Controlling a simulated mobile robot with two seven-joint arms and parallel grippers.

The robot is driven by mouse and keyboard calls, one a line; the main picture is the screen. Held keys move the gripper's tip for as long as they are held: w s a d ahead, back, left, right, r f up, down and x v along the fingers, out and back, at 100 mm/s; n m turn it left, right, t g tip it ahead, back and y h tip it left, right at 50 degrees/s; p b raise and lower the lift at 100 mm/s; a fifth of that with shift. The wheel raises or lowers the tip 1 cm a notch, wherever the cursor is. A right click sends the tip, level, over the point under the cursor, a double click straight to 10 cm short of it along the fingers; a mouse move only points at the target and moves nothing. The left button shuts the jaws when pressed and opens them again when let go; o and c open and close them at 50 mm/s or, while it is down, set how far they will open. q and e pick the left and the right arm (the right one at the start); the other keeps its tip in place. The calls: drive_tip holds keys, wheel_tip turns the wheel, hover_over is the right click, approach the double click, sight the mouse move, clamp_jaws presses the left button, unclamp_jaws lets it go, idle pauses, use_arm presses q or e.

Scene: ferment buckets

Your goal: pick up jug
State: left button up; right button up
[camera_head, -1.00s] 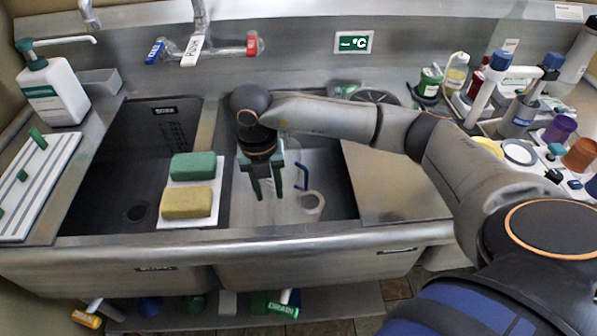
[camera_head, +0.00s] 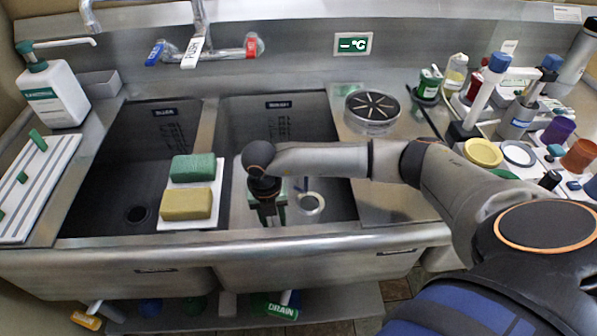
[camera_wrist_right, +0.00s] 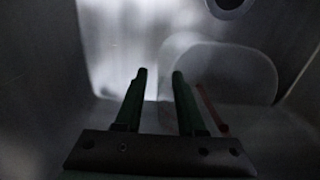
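In the right wrist view, a faint rounded see-through shape (camera_wrist_right: 222,72) lies beyond and right of my fingers. It may be the jug, but I cannot be sure. My left gripper is out of view.
The basin's front rim (camera_head: 300,236) is close to my right gripper. The divider on its left bears a white tray (camera_head: 164,214) with a green sponge (camera_head: 193,167) and a yellow sponge (camera_head: 186,204). Bottles and cups crowd the right counter.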

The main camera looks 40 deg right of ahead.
clamp_jaws()
idle(1.4)
